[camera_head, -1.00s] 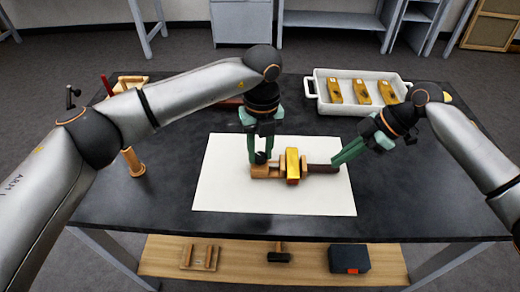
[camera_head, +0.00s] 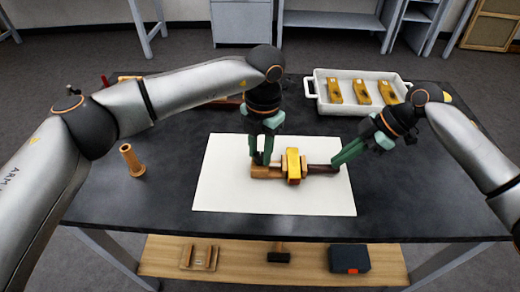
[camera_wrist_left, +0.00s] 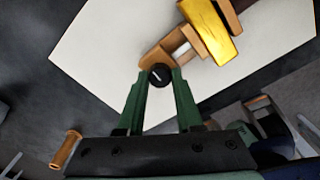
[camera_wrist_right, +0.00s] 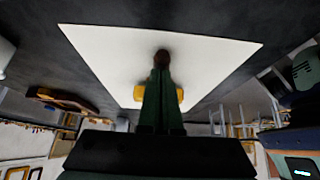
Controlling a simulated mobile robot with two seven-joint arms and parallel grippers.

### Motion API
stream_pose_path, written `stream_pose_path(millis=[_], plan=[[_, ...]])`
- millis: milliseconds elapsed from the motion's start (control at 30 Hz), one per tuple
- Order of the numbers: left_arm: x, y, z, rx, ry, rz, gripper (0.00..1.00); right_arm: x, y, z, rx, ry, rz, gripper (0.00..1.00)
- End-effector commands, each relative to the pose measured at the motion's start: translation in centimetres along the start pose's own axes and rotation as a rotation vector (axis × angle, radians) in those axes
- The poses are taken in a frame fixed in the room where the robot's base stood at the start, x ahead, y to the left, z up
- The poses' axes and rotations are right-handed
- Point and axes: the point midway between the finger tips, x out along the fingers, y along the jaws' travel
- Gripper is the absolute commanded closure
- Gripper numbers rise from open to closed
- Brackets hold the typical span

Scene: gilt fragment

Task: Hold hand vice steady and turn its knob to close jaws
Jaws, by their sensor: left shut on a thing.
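The hand vice (camera_head: 268,172) lies on the white sheet (camera_head: 230,199), a wooden body with a dark handle (camera_head: 323,169) at its right end. A gold block (camera_head: 293,160) sits at its jaws; I cannot tell whether both jaws touch it. My left gripper (camera_head: 261,163) is shut on the vice's black knob (camera_wrist_left: 159,75), which shows a white mark between the fingertips. My right gripper (camera_head: 338,163) looks shut on the dark handle; the handle's rounded end (camera_wrist_right: 161,57) shows past its fingertips in the right wrist view. The fingers hide part of the handle.
A white tray (camera_head: 318,101) with several gold pieces stands at the back right. A lower shelf (camera_head: 222,276) holds wooden items and a dark box (camera_head: 349,259). The table's front right is clear.

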Motion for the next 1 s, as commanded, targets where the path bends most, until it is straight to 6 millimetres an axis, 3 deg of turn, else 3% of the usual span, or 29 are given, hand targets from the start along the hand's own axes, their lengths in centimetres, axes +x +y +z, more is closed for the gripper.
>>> stream_pose_path(millis=[33,600,1000], plan=[[-0.03,0.09,0.02,0.043,-0.001,0.003,1.00,0.44,-0.24,0.64,0.007,-0.014,-0.010,1.00],[-0.01,0.05,0.01,0.531,-0.001,0.013,1.00,0.44,-0.24,0.64,0.007,-0.014,-0.010,1.00],[0.01,0.02,-0.01,0.688,0.000,0.016,1.00,0.45,-0.24,0.64,0.008,-0.013,-0.010,1.00]])
